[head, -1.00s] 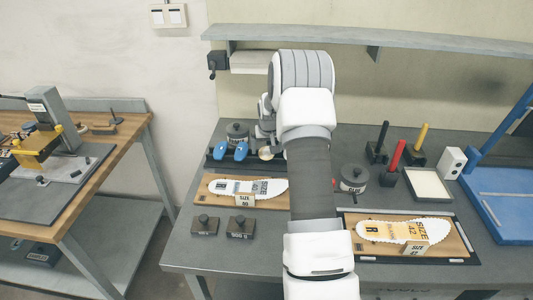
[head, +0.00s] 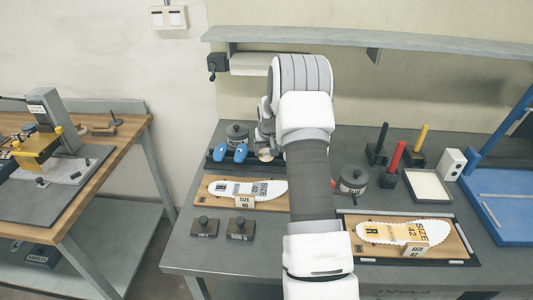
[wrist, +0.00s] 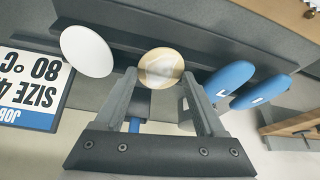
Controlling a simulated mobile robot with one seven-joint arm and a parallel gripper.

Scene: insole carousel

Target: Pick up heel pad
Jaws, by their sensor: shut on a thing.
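A round tan heel pad (wrist: 162,68) sits between the fingertips of my gripper (wrist: 160,78) in the wrist view. The fingers stand on either side of it, shut on it. In the head view the pad (head: 265,154) shows as a small pale disc below my gripper (head: 267,140), at the right end of the dark rack (head: 222,165). My wrist and arm hide part of this area. I cannot tell whether the pad still touches the rack. A white oval pad (wrist: 87,50) lies left of it in the wrist view.
Two blue pieces (wrist: 245,85) stand close right of my gripper on the rack. An insole board marked size 40 (head: 250,205) lies in front of the rack. A size 42 board (head: 455,250) lies at the right. Dark weights and colored posts stand behind it.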

